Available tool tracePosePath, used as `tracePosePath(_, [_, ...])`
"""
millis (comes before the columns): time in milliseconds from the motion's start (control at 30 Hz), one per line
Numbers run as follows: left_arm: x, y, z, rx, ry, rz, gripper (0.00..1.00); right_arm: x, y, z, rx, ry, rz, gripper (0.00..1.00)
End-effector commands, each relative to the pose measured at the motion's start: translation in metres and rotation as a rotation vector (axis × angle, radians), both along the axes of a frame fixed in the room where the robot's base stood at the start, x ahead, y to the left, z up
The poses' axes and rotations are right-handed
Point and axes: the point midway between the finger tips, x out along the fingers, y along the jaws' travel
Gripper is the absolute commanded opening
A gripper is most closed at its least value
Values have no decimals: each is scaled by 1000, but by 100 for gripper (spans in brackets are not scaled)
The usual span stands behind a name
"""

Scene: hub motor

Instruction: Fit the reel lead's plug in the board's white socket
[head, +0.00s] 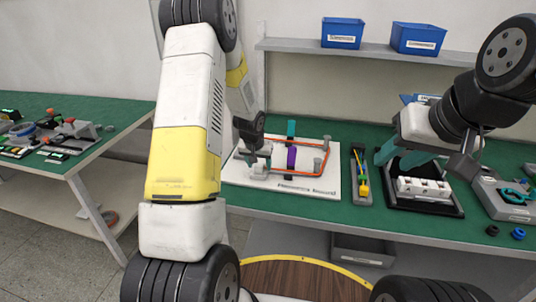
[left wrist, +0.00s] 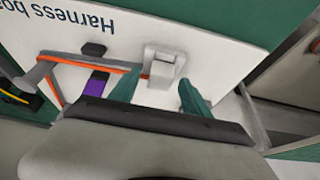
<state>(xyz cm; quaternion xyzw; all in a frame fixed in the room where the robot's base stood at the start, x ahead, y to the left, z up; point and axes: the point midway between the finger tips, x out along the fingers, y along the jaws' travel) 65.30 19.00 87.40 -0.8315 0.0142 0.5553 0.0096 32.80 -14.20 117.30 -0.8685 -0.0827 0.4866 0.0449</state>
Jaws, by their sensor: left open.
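The white harness board (head: 240,180) lies on the green bench. A pale socket-like block (left wrist: 163,66) sits on it and shows in the left wrist view between my left gripper's teal fingers. My left gripper (left wrist: 158,92) is open and empty, low over the board's left part; it also shows in the head view (head: 257,157). An orange lead (head: 310,174) runs round posts on the board, and its grey end reaches the block. I cannot make out whether a plug is there. My right gripper (head: 405,157) is over a black tray at the right, its jaws unclear.
A purple clip (head: 292,157) and a teal clip (head: 291,128) stand on the board. A grey tray (head: 361,192) with yellow tools lies right of it. The black tray (head: 428,206) holds white blocks. Blue bins (head: 342,32) stand on the shelf. Another cluttered bench is at left.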

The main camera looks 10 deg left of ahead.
Motion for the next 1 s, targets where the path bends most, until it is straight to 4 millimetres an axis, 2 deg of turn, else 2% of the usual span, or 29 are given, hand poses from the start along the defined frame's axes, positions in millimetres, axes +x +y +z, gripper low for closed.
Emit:
tracePosePath(167, [-3,0,10,0,-3,1,56,0,0,0,0,0,0,36])
tracePosePath(400, [-18,1,47,-1,-4,1,56,0,0,0,0,0,0,36])
tracePosePath(567, [-26,1,66,0,-3,1,56,0,0,0,0,0,0,36])
tracePosePath(1000, [-30,1,72,0,0,0,56,0,0,0,0,0,0,36])
